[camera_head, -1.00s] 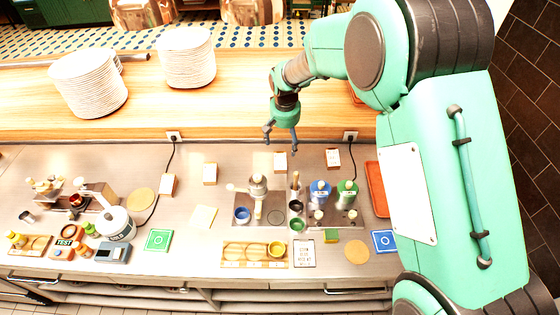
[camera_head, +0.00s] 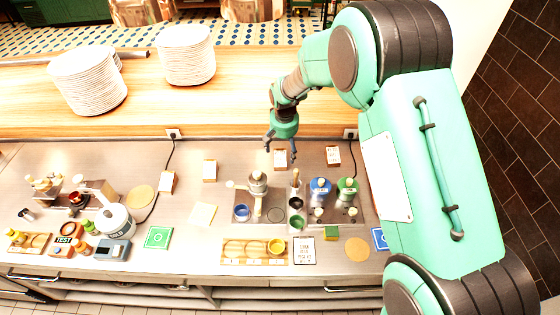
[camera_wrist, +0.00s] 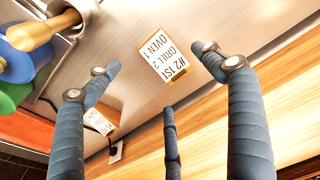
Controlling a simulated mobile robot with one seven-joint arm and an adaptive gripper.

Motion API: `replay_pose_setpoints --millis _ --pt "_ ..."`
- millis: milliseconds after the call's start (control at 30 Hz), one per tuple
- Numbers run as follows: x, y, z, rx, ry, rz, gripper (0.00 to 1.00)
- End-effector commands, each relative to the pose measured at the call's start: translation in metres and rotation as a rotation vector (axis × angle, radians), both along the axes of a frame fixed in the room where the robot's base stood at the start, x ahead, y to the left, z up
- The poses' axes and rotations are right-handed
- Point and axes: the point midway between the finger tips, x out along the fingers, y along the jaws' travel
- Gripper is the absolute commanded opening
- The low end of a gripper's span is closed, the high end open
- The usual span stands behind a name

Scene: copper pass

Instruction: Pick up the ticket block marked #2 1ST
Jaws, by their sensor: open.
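The ticket block (camera_wrist: 168,57) is a small wooden-edged block with a white face that reads #2 1ST, GRILL 2, OVEN 1. In the wrist view it lies ahead of my gripper (camera_wrist: 163,72), between the lines of the spread fingers and a little beyond their tips. In the head view the block (camera_head: 280,159) stands on the steel counter just under my gripper (camera_head: 280,152). My gripper is open and empty, with dark blue fingers. The block's lettering is too small to read in the head view.
Another ticket block (camera_head: 333,156) stands to the right, and others stand to the left (camera_head: 209,171), (camera_head: 167,183). A blue-topped canister (camera_head: 320,190) and a green one (camera_head: 347,190) stand in front. A wooden ledge (camera_head: 230,110) with plate stacks (camera_head: 186,56) runs behind.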

Motion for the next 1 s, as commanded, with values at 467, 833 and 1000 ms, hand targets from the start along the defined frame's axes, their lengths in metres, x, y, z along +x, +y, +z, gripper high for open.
replay_pose_setpoints --millis 467,833,1000 --pt "0.003 0.000 -0.019 0.000 0.000 0.000 0.82" --pt "0.003 0.001 -0.038 -0.001 0.003 0.000 0.82" --pt "0.006 0.001 -0.059 0.000 0.002 0.000 0.82"
